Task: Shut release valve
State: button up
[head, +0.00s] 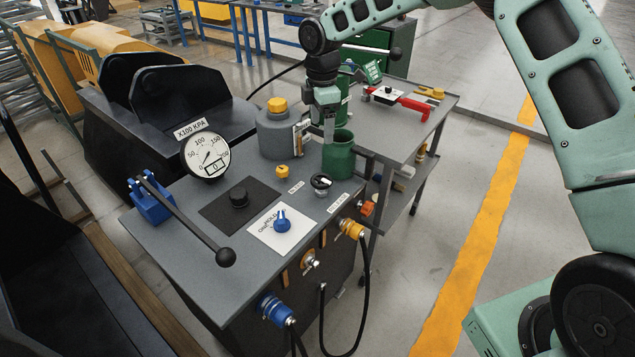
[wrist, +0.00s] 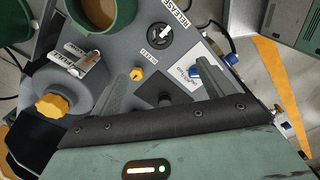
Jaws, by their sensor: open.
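The release valve (head: 321,182) is a small round black and silver knob on the grey bench top, beside a white label reading RELEASE. It also shows in the wrist view (wrist: 159,35), with a light bar across its dark face. I cannot tell from this bar whether the valve is open or shut. My gripper (head: 329,138) points down above the green cup at the back right of the bench, apart from the valve. In the wrist view its two fingers (wrist: 160,82) stand apart with nothing between them, and the valve lies beyond them.
A green cup (head: 339,160) stands close behind the valve. A yellow BLEED knob (head: 282,171), blue selector knob (head: 282,221), black knob (head: 238,197), pressure gauge (head: 207,156) and grey canister (head: 277,136) are nearby. A long lever (head: 185,213) crosses the bench's left side.

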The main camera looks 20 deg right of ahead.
aim_at(321, 178)
notch_tip(321, 178, down, 17)
jog(key=p, duration=0.4)
jog(key=shift+c, duration=0.3)
jog(key=shift+r, duration=0.1)
jog(key=c, duration=0.9)
